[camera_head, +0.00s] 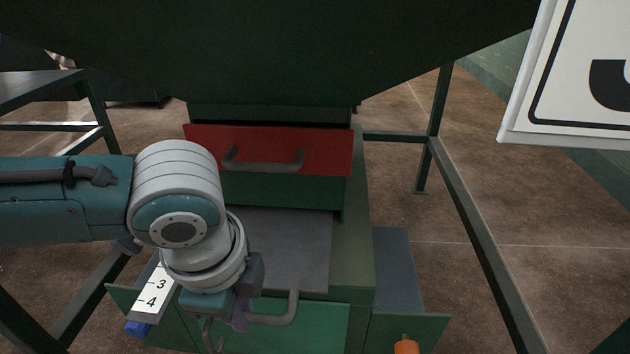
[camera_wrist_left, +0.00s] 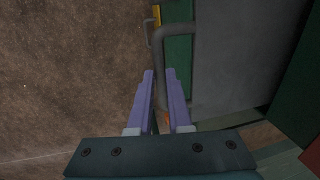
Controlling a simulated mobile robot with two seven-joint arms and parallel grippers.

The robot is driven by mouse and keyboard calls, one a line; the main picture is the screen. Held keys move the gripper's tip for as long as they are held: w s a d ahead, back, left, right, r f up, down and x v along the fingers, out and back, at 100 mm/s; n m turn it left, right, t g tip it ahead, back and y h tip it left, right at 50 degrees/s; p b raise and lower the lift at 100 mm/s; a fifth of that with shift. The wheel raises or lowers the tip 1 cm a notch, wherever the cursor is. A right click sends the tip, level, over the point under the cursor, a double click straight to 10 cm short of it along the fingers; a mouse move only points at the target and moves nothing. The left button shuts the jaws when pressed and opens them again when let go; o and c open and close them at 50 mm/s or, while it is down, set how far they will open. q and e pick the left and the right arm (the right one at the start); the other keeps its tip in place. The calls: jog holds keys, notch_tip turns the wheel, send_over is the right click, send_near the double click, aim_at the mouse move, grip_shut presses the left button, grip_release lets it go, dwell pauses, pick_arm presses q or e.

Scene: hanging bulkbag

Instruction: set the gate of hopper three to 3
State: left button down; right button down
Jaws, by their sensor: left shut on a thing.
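The pulled-out gate is a grey plate (camera_head: 290,250) with a green front (camera_head: 322,325); its plate also shows in the wrist view (camera_wrist_left: 235,60). A grey bar handle (camera_head: 291,308) is on its front. My left gripper (camera_head: 241,316) is shut on this handle; in the wrist view its purple fingers (camera_wrist_left: 160,73) lie on both sides of the bar (camera_wrist_left: 159,50). A white scale strip (camera_head: 155,292) beside the gate shows 3 and 4, its upper part hidden behind my wrist. The exact gate reading cannot be told. My right gripper is not in view.
A red panel (camera_head: 330,150) with a grey handle (camera_head: 264,161) is above the gate, under the dark hopper (camera_head: 270,50). An orange knob (camera_head: 405,346) is at lower right. A cut-off number sign (camera_head: 560,90) hangs at right. Frame legs (camera_head: 470,190) stand nearby.

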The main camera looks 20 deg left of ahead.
pick_arm(q)
jog(key=shift+s+d, duration=0.15)
jog(key=shift+s, duration=0.5)
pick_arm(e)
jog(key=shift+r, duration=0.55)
pick_arm(q)
jog(key=c, duration=0.8)
grip_release()
jog(key=shift+c, duration=0.2)
notch_tip(320, 180, up, 10)
jog(key=s+p, duration=0.1)
jog(key=p, duration=0.5)
jog(key=shift+s+d+f, duration=0.15)
jog(key=shift+s+d, duration=0.1)
jog(key=shift+s, duration=0.15)
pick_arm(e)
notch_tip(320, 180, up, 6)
